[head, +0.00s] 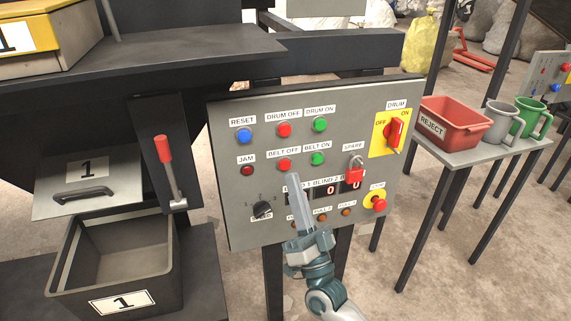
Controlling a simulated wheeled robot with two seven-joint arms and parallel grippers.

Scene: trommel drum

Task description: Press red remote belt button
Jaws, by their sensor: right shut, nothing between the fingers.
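A grey control panel (228,205) stands in front of me. Its red BELT OFF button (285,165) sits in the middle row, left of the green BELT ON button (318,159). My right gripper (294,178) is shut and empty, pointing up, with its tip just below the BELT OFF button in the picture. I cannot tell whether it touches the panel. It hides part of the display and labels below. A second, smaller panel (543,76) with red and blue buttons shows at the far right, partly cut off. My left gripper is not in view.
Red DRUM OFF (284,130) and JAM (247,170) buttons, a red padlock (355,173) and a red stop knob (379,203) are nearby. A red-handled lever (164,150) stands left. A side table holds a red REJECT bin (455,124) and mugs.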

